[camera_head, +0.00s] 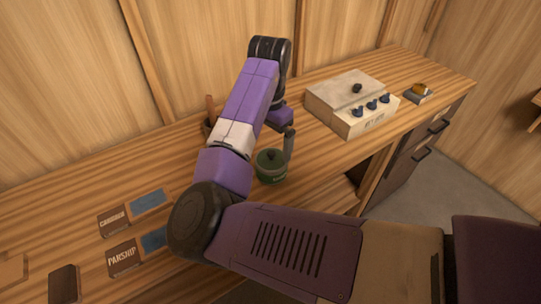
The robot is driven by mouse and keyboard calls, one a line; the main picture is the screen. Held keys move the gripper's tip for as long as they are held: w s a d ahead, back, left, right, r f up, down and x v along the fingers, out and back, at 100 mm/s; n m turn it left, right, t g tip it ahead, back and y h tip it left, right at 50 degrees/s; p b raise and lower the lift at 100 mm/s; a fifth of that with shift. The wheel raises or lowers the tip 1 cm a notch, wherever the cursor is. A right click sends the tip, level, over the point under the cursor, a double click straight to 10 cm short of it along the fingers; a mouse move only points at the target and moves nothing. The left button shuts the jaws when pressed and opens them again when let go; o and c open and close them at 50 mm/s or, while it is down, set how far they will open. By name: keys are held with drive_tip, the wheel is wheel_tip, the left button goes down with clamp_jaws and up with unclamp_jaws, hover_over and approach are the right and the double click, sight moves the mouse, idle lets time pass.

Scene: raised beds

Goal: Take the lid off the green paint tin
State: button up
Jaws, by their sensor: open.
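The green paint tin (272,175) stands upright on the wooden bench near the middle of the view. Its dark green lid (266,158) sits on top, with a small dark knob. My gripper (289,150) points down just to the right of the lid, close to the tin's right edge. It is open with nothing seen between its fingers. Whether a finger touches the tin is too small to tell.
Seed packets (124,257) lie at the front left. A brown handled thing (209,108) is partly hidden behind my arm.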

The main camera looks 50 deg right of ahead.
sight(270, 154)
drive_tip(key=shift+s+a+f+p, duration=0.15)
drive_tip(key=shift+f+p, duration=0.25)
drive_tip(key=shift+f, duration=1.8)
drive_tip(key=c, duration=1.1)
drive_tip(key=shift+r, duration=0.15)
